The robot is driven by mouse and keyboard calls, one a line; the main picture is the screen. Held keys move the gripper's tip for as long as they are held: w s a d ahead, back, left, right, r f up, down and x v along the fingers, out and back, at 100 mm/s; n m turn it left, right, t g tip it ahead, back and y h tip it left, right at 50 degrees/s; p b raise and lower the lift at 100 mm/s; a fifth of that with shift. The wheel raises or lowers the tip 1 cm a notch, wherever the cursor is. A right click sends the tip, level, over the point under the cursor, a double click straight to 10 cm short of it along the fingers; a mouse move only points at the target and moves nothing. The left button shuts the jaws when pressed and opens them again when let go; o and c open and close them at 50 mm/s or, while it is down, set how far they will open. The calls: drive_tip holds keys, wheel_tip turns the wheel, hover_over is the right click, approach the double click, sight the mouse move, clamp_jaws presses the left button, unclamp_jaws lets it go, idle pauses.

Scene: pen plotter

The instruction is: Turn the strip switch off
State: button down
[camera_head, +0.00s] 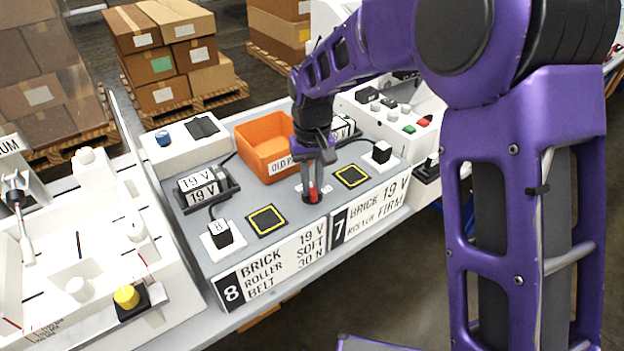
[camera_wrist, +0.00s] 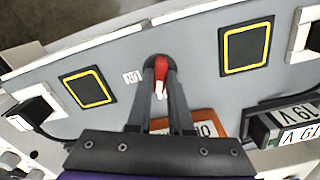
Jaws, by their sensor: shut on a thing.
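The strip switch is a small red lever (camera_head: 314,194) with a pale tip, on a dark round base in the grey bench top, between two yellow-edged black squares. My gripper (camera_head: 311,188) reaches down over it from above, its fingers closed around the lever. In the wrist view the red lever (camera_wrist: 161,70) stands between the two fingertips of my gripper (camera_wrist: 161,76). A small white label (camera_wrist: 131,77) lies beside the switch; its letters look like ON, seen turned. The fingers hide part of the lever and its base.
An orange bin (camera_head: 262,146) stands just behind my gripper. Black squares with yellow borders (camera_head: 267,220) lie on either side. Sign plates (camera_head: 270,272) line the front edge.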

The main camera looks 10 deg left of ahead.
sight(312, 188)
drive_tip(key=shift+n+p, duration=0.55)
drive_tip(key=shift+n, duration=1.65)
drive_tip(key=c, duration=0.8)
unclamp_jaws()
drive_tip(key=shift+r, duration=0.1)
wheel_tip(312, 188, up, 17)
drive_tip(key=shift+r+p, duration=0.15)
drive_tip(key=shift+p, duration=0.4)
